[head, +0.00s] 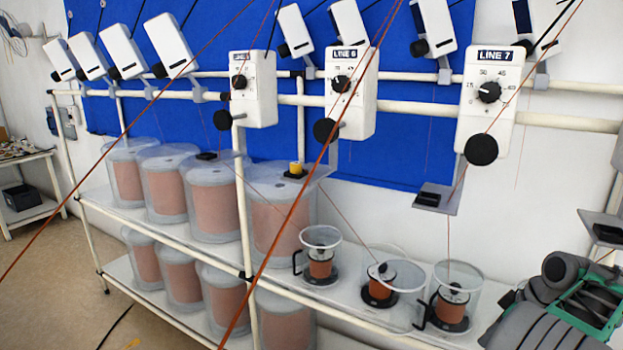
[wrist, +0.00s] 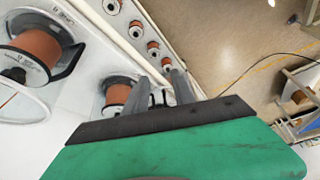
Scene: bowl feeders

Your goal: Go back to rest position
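In the wrist view, my gripper (wrist: 158,61) shows two grey fingers with a narrow gap between them, reaching out past its green body. It is open, and I see nothing clamped at the fingertips. A clear container with a copper spool (wrist: 117,95) lies just left of the fingers, and a dark handle shows by the finger bases. I cannot tell whether the handle touches them. In the head view, the grey and green parts of my arm are at the lower right, by the shelf end; the fingertips are hidden there.
The white shelf (head: 345,292) carries small clear containers with copper spools, including one at its right (head: 453,305), and large drums (head: 213,200) at left. White dial boxes (head: 488,100) hang above on pipes. Thin wires cross the space. Floor (head: 40,290) is open at left.

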